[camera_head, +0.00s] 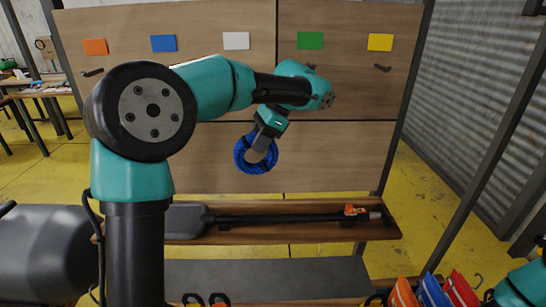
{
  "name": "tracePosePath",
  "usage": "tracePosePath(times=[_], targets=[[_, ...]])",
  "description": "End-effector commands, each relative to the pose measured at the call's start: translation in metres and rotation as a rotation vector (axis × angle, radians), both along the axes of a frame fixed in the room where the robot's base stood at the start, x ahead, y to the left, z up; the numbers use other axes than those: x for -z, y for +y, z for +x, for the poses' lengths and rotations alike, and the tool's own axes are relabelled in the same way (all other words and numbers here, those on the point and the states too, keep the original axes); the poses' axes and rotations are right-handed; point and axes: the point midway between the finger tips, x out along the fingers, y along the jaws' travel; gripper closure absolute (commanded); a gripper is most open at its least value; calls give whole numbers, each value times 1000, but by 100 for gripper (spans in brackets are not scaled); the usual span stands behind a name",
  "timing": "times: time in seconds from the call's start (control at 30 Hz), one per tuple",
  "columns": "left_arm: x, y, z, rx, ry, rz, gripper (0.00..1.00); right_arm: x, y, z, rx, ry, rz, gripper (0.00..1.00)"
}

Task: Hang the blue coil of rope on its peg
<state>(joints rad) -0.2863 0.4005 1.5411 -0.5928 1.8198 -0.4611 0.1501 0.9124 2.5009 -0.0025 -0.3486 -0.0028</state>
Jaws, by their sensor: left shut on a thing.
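The blue coil of rope (243,163) hangs in front of the lower part of the wooden board, right of the picture's centre-left. My left gripper (260,148) points down and is shut on the coil, apart from any peg that I can see. A blue label (163,43) is on the upper board, second from the left. The place below it is covered by my left arm, so no peg shows there. My right gripper is out of view; only a teal part of my right arm shows at the lower right edge.
Orange (95,46), white (236,41), green (310,40) and yellow (380,42) labels line the board. Dark pegs show below the orange (92,73) and yellow (383,68) ones. A paddle (270,218) lies on the shelf (390,232). Colourful bags (432,292) stand lower right.

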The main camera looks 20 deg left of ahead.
Motion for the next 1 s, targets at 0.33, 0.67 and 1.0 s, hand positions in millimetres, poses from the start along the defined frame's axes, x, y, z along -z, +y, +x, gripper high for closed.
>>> tracePosePath(times=[0.33,0.67,1.0], targets=[[-70,72,-32,400,1,16,95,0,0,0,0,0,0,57],[-144,171,-79,548,8,30,95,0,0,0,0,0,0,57],[-196,232,-123,517,18,40,95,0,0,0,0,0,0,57]])
